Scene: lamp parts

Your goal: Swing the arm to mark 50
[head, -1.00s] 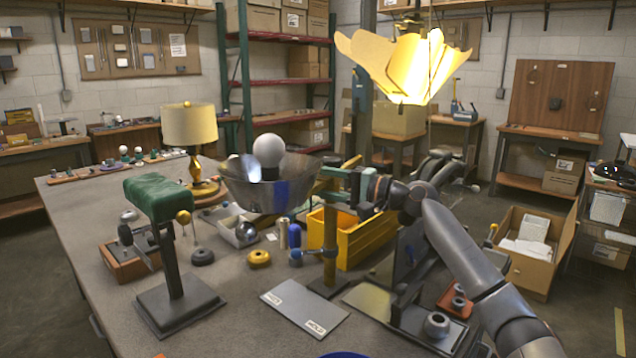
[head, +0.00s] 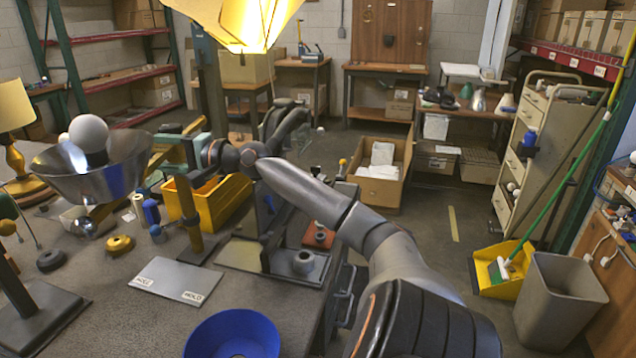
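A lamp-like assembly stands on the bench. Its shiny metal bowl (head: 85,168) holds a white round bulb (head: 89,133). A yellow-brass arm (head: 165,158) runs by the bowl's right side, near a brass upright post (head: 187,205). My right arm comes in from the lower right, and my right gripper (head: 192,152) is at the brass arm, near the post's top. Its fingers are small and overlap the parts there, so I cannot tell whether they are shut on it. I cannot make out a mark 50 or a scale. My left gripper is not in view.
A yellow bin (head: 222,203) stands behind the post. A grey labelled plate (head: 176,279) and a blue bowl (head: 234,335) lie at the front. A lit yellow shade (head: 240,20) hangs overhead. A cardboard box (head: 382,175) and a grey waste bin (head: 560,300) stand to the right.

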